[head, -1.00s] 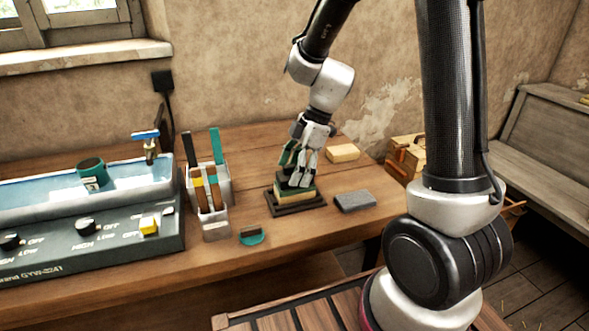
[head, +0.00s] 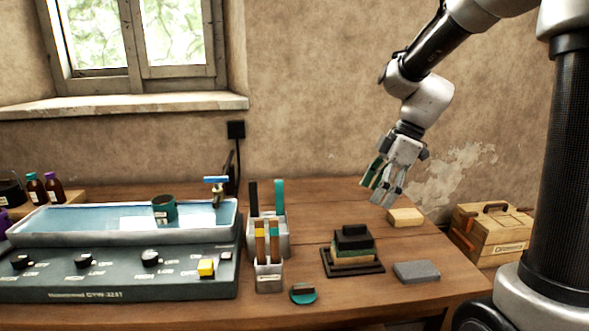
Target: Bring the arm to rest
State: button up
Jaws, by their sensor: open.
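My gripper (head: 380,196) hangs in the air in the head view, above the right part of the wooden table. Its fingers are apart and nothing is between them. It points down and slightly left, above and to the right of a stack (head: 353,245) of dark, tan and green blocks with a black top piece. The stack stands on a dark base plate (head: 352,271). There is a gap between the gripper and the stack. My arm comes in from the upper right.
A yellow block (head: 405,217) and a grey block (head: 416,271) lie right of the stack. A water bath with a control panel (head: 120,277) fills the left. Tool holders (head: 269,275) and a small teal-based piece (head: 303,294) stand between. A wooden box (head: 490,236) is at right.

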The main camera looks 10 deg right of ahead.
jog(key=s+d+r+m+t+h, duration=0.2)
jog(key=s+d+m, duration=0.3)
jog(key=s+m, duration=0.3)
jog(key=s+d+r+m+t+h, duration=0.2)
jog(key=s+d+r+m, duration=0.2)
jog(key=s+m, duration=0.4)
jog(key=s+d, duration=0.1)
jog(key=s, duration=0.2)
jog(key=shift+d+m, duration=0.15)
jog(key=shift+m, duration=0.15)
